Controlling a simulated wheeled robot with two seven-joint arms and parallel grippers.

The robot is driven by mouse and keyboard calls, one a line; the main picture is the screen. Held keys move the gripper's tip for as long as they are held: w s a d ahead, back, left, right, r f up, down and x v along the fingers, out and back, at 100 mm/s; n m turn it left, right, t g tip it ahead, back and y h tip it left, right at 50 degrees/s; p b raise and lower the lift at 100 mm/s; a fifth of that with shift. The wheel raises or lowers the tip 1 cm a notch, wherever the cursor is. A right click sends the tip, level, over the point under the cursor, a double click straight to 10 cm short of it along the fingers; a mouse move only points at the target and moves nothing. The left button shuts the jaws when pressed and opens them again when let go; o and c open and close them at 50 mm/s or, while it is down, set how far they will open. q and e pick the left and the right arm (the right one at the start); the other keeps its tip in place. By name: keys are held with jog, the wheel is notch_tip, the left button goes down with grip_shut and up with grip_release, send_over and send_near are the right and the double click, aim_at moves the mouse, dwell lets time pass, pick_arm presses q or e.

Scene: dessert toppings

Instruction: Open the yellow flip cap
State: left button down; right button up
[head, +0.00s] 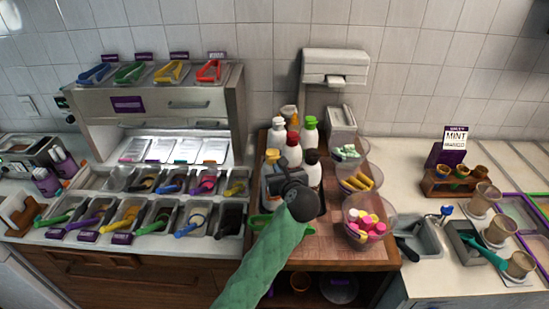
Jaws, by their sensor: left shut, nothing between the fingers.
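Several white squeeze bottles with coloured caps stand grouped on the wooden counter. The yellow cap (272,154) shows at the left front of the group, and most of its bottle is hidden behind my gripper. My left gripper (284,167) is dark, on a green-sleeved arm, and reaches in among the front bottles. It appears right beside the yellow cap; I cannot tell whether it touches it. Its fingers look shut with nothing held, though they are small and partly hidden. Whether the yellow cap is flipped up is too small to tell. My right gripper is out of view.
A red-capped bottle (293,138), a green-capped bottle (309,121) and a black-capped bottle (312,157) crowd close by. A glass bowl of pink and yellow sweets (365,227) stands to the right. Topping trays with coloured tools fill the left counter. Bare wood (318,244) shows in front.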

pick_arm(q)
jog(key=shift+w+a, duration=0.15)
jog(key=shift+w, duration=0.3)
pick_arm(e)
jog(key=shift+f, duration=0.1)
pick_arm(q)
jog(key=shift+w, duration=0.2)
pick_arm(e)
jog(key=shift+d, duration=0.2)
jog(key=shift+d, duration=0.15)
pick_arm(q)
jog(key=shift+s, duration=0.1)
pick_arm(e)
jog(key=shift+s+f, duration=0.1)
